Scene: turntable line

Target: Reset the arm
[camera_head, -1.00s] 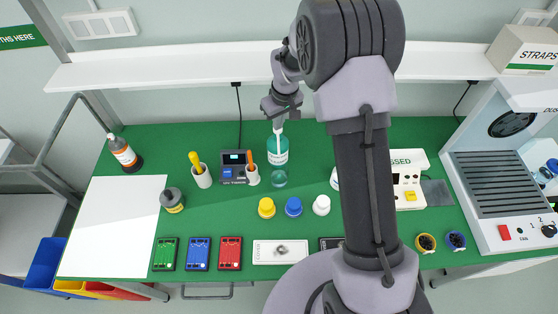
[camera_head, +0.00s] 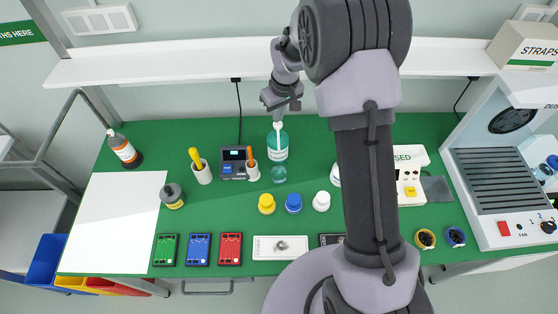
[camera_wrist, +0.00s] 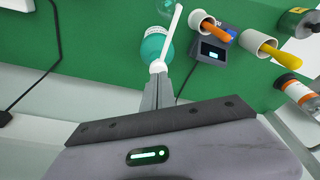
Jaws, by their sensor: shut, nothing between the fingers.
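My gripper (camera_head: 278,117) hangs at the upper middle of the head view, just under the white shelf's front and above the back of the green bench. Its fingers are shut with nothing between them. In the wrist view my gripper (camera_wrist: 158,72) points at the white pump top of a teal bottle (camera_wrist: 153,44). In the head view the teal bottle (camera_head: 277,150) stands on the bench right below the fingertips. I cannot tell whether the fingertips touch the pump top.
A blue-screened station (camera_head: 233,164) and two tool cups stand left of the bottle. Yellow, blue (camera_head: 293,202) and white caps sit in front. The white shelf (camera_head: 190,66) runs behind and above. A ventilated cabinet (camera_head: 495,190) stands at the right. A white mat (camera_head: 110,220) lies clear at the left.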

